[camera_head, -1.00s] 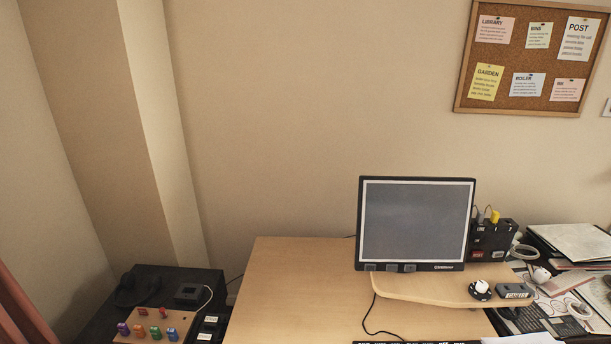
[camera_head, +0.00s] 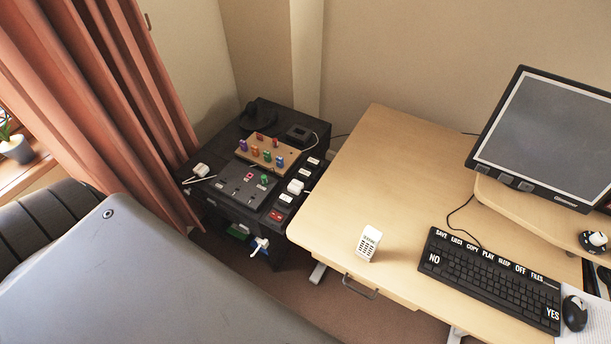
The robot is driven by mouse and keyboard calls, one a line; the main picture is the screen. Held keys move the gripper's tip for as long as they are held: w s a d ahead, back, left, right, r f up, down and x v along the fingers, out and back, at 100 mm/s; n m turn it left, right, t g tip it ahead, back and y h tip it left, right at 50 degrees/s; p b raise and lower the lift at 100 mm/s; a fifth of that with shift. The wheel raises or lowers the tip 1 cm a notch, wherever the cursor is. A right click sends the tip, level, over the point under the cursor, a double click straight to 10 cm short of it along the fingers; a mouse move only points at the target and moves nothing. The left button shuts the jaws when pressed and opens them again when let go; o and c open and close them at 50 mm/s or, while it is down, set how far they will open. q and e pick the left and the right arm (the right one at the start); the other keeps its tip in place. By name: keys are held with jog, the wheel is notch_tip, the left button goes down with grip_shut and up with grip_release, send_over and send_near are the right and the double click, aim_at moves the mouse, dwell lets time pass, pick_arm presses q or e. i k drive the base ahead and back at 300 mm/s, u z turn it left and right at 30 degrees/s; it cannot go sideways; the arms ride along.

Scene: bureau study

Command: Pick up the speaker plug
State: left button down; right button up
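I cannot tell for certain which piece is the speaker plug. A wooden board (camera_head: 284,166) on the black cabinet at the left holds several small coloured plugs, among them purple, orange, green, blue and red ones. In front of it, a dark panel (camera_head: 232,180) carries a small red piece and a small green piece. A white plug-like block (camera_head: 295,187) sits at the cabinet's right side, near a row of labelled switches. Another white block (camera_head: 201,170) lies at the left edge with thin white pieces beside it. Neither of my grippers is in view.
The wooden desk (camera_head: 345,190) holds a white box (camera_head: 369,243), a black keyboard (camera_head: 490,275), a mouse (camera_head: 574,313) and a monitor (camera_head: 548,135). The desk's left part is mostly clear. A large grey surface fills the lower left, near the curtain (camera_head: 110,90).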

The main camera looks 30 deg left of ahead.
aim_at(304, 174)
jog(key=u, duration=2.55)
jog(key=k, duration=1.2)
jog(key=z, duration=1.95)
